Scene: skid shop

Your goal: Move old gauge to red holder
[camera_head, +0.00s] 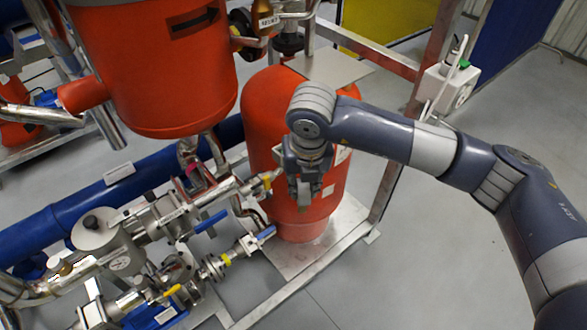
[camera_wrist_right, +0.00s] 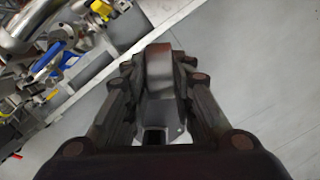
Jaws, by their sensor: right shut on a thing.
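My right gripper (camera_head: 304,192) hangs in front of the orange-red vessel (camera_head: 268,110), pointing down. In the right wrist view, my right gripper (camera_wrist_right: 160,78) is shut on a small grey piece (camera_wrist_right: 158,85) with a reddish-brown patch at its far end. I cannot tell for sure whether this piece is the old gauge; the fingers cover much of it. I cannot pick out a red holder in either view. My left gripper is not in view.
Pipes with blue-handled valves (camera_head: 211,221) stand left of the gripper. A larger orange-red tank (camera_head: 155,70) stands behind them. A metal frame post (camera_head: 420,90) carries a white box (camera_head: 448,86). Grey floor (camera_head: 440,260) is open at the right.

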